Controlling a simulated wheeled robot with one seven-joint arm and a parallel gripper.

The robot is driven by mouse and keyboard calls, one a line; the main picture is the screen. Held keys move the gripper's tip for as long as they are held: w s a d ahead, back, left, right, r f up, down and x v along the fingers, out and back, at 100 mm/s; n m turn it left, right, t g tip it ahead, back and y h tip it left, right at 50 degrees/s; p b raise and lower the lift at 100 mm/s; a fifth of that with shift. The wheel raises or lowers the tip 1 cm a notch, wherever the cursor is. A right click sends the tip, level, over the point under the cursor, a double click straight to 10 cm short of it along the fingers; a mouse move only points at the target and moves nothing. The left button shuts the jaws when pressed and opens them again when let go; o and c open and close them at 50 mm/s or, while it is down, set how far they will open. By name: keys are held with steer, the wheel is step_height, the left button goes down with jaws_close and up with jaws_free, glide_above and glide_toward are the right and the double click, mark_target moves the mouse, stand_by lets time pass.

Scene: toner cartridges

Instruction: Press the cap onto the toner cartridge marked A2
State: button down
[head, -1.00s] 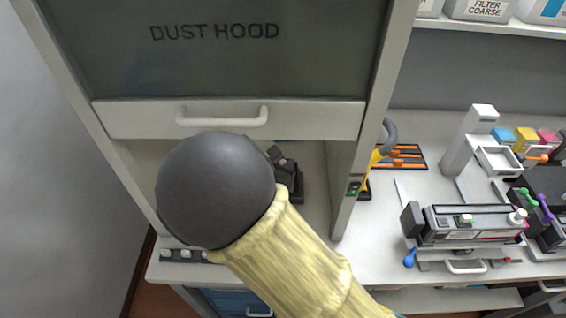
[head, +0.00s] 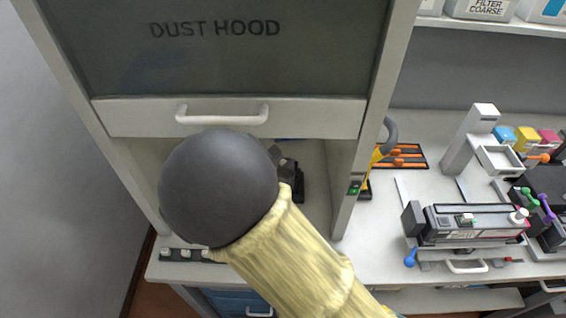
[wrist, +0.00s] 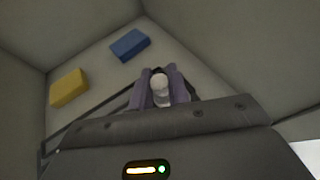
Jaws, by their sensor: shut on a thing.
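My gripper (wrist: 160,80) is inside the dust hood in the wrist view, shut on a small round pale thing that looks like a cap (wrist: 160,93). In the head view my arm's dark joint hides most of the gripper. A toner cartridge (head: 480,221) lies in a cradle on the bench at the right, outside the hood. It has a white round piece (head: 518,216) at its right end. I cannot read an A2 mark on it. A dark object (head: 291,178) shows partly behind my arm inside the hood; I cannot tell what it is.
The hood's raised sash has a white handle (head: 222,115), and its side post (head: 346,190) stands right of my arm. A blue block (wrist: 130,45) and a yellow block (wrist: 69,88) are inside. Several small pale pieces (head: 185,254) line the front left edge.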

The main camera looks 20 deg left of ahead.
steer(key=shift+f, duration=0.15)
steer(key=c, duration=1.3)
jaws_free()
steer(key=shift+o, duration=0.2)
steer(key=v, duration=1.7)
steer(key=shift+s, duration=0.3)
